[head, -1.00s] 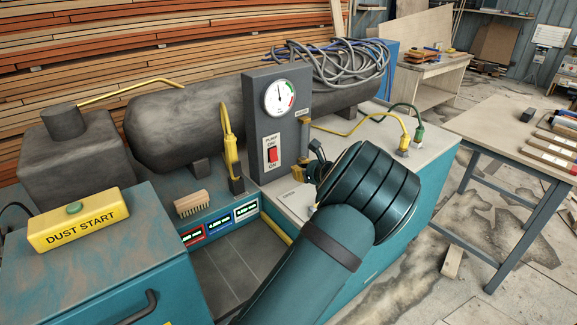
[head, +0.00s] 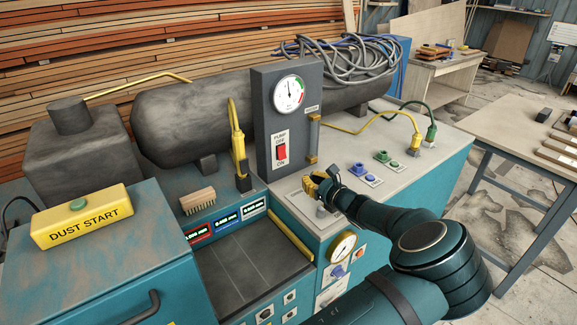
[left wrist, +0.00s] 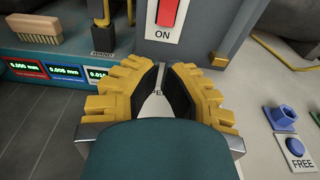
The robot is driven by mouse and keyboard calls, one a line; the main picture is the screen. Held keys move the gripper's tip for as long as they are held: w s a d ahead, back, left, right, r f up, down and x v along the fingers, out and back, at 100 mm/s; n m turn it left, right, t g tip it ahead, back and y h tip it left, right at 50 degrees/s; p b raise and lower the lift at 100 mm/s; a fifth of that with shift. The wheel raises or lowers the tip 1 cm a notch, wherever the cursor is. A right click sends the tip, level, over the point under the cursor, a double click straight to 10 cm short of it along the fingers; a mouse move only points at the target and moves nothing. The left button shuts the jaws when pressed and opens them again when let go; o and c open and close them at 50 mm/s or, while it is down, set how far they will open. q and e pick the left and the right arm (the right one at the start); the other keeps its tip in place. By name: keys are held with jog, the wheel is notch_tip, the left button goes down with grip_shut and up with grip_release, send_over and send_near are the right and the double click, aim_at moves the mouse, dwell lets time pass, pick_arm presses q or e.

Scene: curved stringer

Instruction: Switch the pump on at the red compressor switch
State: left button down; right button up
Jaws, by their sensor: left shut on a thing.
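The red compressor switch (head: 282,152) sits on a grey upright panel (head: 262,100) below a round gauge, between the labels OFF above and ON below. I cannot tell which way it is tipped. In the left wrist view the lower part of the switch (left wrist: 168,12) shows above ON, beyond my fingers. My left gripper (head: 316,186) is in front of the panel's foot, low and right of the switch, apart from it. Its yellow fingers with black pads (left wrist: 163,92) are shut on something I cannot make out. My right gripper is not in view.
A brush (head: 198,201) and a yellow upright tool (head: 237,140) stand left of the panel. Blue (head: 360,170) and green (head: 383,157) fittings and plugged cables are on the top at right. A yellow DUST START box (head: 82,217) is at far left.

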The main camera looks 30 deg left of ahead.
aim_at(278, 159)
pick_arm(q)
jog(key=b+x, duration=0.1)
jog(key=x, duration=1.3)
jog(key=shift+a, duration=0.15)
jog(key=shift+w+a+f, duration=0.1)
jog(key=shift+w+a, duration=0.05)
jog(key=shift+a, duration=0.2)
jog(key=shift+d, duration=0.2)
jog(key=v, duration=1.2)
